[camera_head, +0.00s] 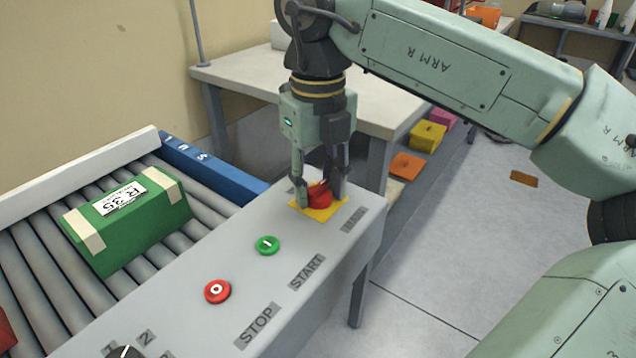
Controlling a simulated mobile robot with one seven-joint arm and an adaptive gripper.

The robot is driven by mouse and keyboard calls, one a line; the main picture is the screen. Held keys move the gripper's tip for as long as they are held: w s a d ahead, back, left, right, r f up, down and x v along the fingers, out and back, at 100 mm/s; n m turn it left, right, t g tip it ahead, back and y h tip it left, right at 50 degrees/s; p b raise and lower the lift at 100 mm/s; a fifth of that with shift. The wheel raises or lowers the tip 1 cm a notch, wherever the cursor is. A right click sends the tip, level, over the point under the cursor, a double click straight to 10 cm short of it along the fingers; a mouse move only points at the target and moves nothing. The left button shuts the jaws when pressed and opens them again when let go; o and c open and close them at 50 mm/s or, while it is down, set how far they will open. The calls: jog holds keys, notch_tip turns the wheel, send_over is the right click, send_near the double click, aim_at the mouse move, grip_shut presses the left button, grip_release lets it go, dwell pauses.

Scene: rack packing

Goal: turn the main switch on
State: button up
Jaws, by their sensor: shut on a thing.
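The main switch (319,196) is a red knob on a yellow square plate at the far right end of the grey control panel (345,250). My gripper (320,198) points down over it, with its fingers around the red knob. It is shut on the knob. The fingers hide parts of the knob and plate, and its exact turn angle cannot be told.
On the panel are a green START button (267,245), a red STOP button (217,291) and a black selector (124,352). A green box (125,225) lies on the roller conveyor (50,270). A table (240,75) stands behind my gripper.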

aim_at(319, 187)
jog(key=shift+m, duration=0.3)
jog(key=o, duration=1.1)
notch_tip(319, 187, up, 8)
jog(key=shift+f, duration=0.25)
